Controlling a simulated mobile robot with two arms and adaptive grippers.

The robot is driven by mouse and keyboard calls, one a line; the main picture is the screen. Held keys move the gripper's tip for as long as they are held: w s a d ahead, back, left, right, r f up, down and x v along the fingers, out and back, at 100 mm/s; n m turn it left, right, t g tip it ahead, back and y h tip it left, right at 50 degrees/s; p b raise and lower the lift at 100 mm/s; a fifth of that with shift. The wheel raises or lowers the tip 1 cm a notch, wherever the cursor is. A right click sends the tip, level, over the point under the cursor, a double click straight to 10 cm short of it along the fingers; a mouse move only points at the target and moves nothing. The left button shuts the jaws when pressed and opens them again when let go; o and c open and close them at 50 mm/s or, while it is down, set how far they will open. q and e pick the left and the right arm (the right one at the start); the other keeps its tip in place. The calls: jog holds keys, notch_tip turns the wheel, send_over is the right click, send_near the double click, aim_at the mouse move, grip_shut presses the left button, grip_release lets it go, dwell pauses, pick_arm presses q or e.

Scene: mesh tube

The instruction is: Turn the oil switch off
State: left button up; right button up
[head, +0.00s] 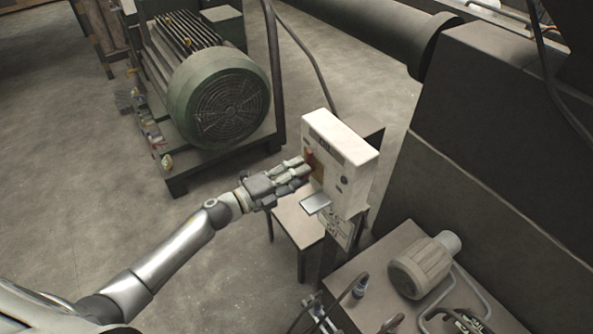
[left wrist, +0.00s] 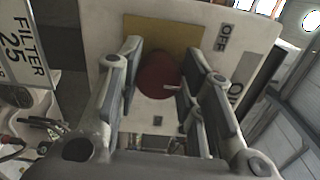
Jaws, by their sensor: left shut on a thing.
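The oil switch is a round red knob (left wrist: 158,75) on a yellow plate (left wrist: 160,36), fixed to the front of a pale control box (head: 340,143). My left gripper (head: 303,172) reaches the box from the left in the head view and largely hides the knob there. In the left wrist view the left gripper's fingers (left wrist: 163,72) stand on both sides of the knob, shut on it. A label reading OFF (left wrist: 222,37) is on the box to the right of the plate. My right gripper is in neither view.
A green motor (head: 219,97) on a dark frame stands behind at the left. A small table (head: 298,222) is below the box, and a bench with a beige motor (head: 421,268) is at the lower right. A FILTER 25 sign (left wrist: 28,45) is beside the box.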

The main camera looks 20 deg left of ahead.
pick_arm(q)
jog(key=shift+n, duration=0.5)
jog(key=o, duration=1)
jog(key=shift+a, duration=0.1)
jog(key=v, duration=1.2)
